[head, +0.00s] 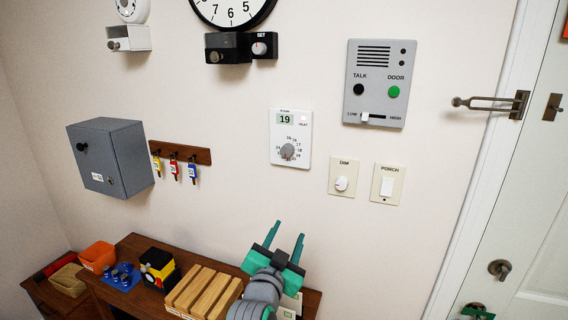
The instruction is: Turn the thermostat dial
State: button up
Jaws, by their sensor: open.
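The thermostat (290,138) is a white wall panel with a small display reading 19. Its round grey dial (288,151) sits on the lower part of the panel, with small numbers around it. My gripper (287,234) is below the thermostat, with its two teal fingers apart and pointing up. Nothing shows between the fingers. The gripper is apart from the dial, with bare wall between them in the picture.
A dimmer (342,178) and a porch switch (388,184) are right of the thermostat, below an intercom (379,83). A key rack (181,153) and grey box (109,157) are left. A wooden table (135,244) with a slatted block (203,291) stands below.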

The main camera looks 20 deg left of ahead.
aim_at(287, 152)
jog(key=a+r+m, duration=0.2)
jog(key=r, duration=0.7)
jog(key=a+r+m, duration=0.1)
jog(key=a+r, duration=0.1)
jog(key=r, duration=0.7)
jog(key=shift+h, duration=0.3)
jog(key=w, duration=1.1)
jog(key=shift+a, duration=0.1)
jog(key=c, duration=1.1)
jog(key=shift+o, duration=0.2)
jog(key=shift+w, duration=0.1)
